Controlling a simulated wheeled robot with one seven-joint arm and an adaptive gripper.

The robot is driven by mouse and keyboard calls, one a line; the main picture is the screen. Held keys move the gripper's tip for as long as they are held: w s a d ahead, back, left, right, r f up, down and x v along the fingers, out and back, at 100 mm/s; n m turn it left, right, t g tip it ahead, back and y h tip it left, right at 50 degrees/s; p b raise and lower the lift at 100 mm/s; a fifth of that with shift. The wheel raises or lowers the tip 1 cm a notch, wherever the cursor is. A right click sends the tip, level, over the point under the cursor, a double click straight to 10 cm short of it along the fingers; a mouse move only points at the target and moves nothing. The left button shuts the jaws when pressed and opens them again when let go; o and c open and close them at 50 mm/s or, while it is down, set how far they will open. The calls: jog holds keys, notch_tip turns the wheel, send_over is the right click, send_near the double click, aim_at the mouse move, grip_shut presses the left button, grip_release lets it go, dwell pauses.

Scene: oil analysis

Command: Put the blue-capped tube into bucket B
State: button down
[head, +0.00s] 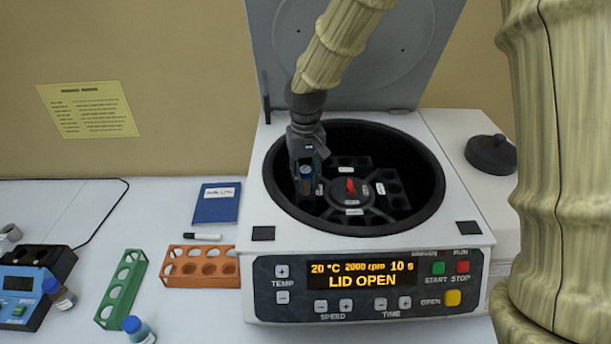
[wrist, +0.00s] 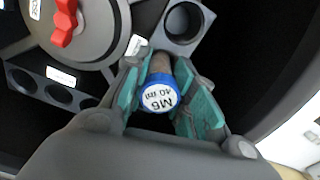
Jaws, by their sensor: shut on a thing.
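My gripper (head: 307,181) is inside the open centrifuge bowl, at the left side of the rotor (head: 347,208). In the wrist view its teal-padded fingers (wrist: 165,100) are shut on a tube with a blue cap (wrist: 160,93). The cap's white label appears to read "M5 40 ml". The tube's body points away from the camera, and its lower end is hidden. A dark bucket (wrist: 203,27) with an open round hole lies just beyond the tube. I cannot tell whether the tube's tip is in a hole. The small bucket labels are not readable, so bucket B cannot be picked out.
The centrifuge lid (head: 400,60) stands raised, and the display (head: 350,275) reads "LID OPEN". The bowl wall (head: 437,180) surrounds the gripper. A green rack (head: 122,288), an orange rack (head: 203,267) and two other blue-capped containers (head: 60,294) (head: 138,329) are on the table left.

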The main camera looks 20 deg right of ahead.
jog(key=c, duration=1.1)
grip_release()
